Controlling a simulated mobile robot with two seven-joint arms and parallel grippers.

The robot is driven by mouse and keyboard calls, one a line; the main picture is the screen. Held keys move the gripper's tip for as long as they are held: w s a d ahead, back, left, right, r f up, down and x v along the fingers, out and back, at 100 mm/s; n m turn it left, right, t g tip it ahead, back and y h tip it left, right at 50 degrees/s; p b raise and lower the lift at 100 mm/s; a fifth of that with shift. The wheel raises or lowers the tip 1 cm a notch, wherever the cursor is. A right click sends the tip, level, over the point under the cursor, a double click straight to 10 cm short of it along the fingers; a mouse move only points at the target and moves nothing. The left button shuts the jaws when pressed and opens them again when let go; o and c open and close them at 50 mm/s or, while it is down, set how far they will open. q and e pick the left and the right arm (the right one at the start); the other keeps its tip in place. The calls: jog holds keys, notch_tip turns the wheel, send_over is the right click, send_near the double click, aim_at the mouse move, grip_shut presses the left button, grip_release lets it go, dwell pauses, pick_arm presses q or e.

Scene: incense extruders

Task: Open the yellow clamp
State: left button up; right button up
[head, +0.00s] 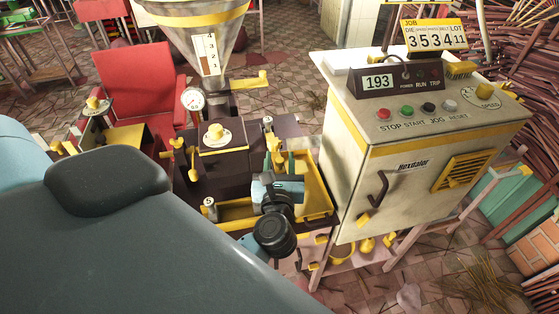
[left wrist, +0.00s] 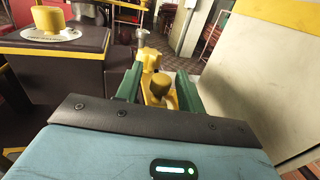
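A yellow clamp (head: 275,146) with an upright knob stands at the right side of the dark extruder block in the head view. In the left wrist view the clamp (left wrist: 157,87) lies between the two green fingers. My left gripper (head: 281,164) is over the right end of the extruder, its fingers around the clamp. In the left wrist view the left gripper (left wrist: 159,92) has its fingers spread, one each side of the clamp; contact is not clear. The clamp's lower part is partly hidden. My right gripper is not in view.
A beige control cabinet (head: 400,150) stands close on the right. A yellow-rimmed tray (head: 319,187) lies under the gripper. A dark block with a yellow knob (head: 215,132) and a hopper (head: 200,35) stand left and behind. Another yellow fitting (head: 178,146) is at the left.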

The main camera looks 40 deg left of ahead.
pick_arm(q)
grip_shut()
jog(key=shift+s+d+f, duration=0.1)
jog(key=shift+s+d, duration=0.8)
jog(key=shift+d, duration=0.15)
jog(key=shift+s+d, duration=0.25)
jog(key=shift+o, duration=0.5)
grip_release()
